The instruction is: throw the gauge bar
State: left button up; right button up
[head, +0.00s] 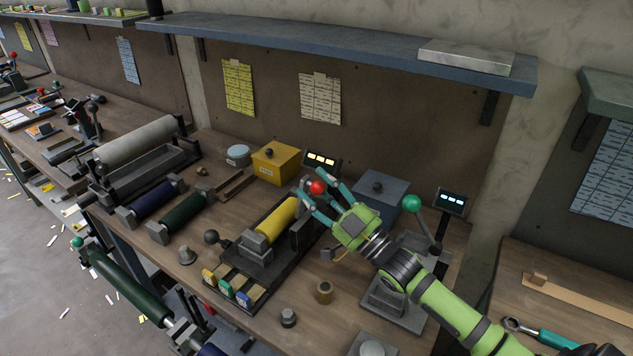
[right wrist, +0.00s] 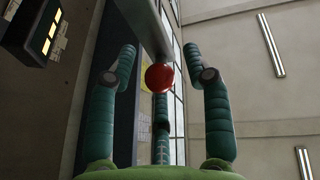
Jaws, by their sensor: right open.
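The yellow roll (head: 277,222) lies in a dark fixture (head: 237,285) on the bench. A red ball knob (head: 317,187) stands at the fixture's far right end; I take it as the gauge bar's handle, and its bar is mostly hidden. My right gripper (head: 322,192) is open, its teal fingers spread around the red knob. In the right wrist view the red knob (right wrist: 159,78) shows between the fingers, with visible gaps to the side fingers. I cannot tell whether the finger behind touches it. My left gripper is not in view.
A lit display (head: 321,161), a yellow box (head: 276,163) and a blue-grey box (head: 380,193) stand behind the fixture. A green-knobbed lever (head: 411,204) rises near my right forearm. A shelf (head: 335,48) runs above.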

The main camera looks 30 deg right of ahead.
jog(key=shift+w+a+r, duration=0.1)
jog(key=shift+w, duration=0.15)
grip_shut()
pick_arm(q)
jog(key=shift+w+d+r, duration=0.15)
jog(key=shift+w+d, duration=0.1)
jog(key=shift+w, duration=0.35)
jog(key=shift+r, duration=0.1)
pick_arm(e)
jog(key=shift+r, duration=0.1)
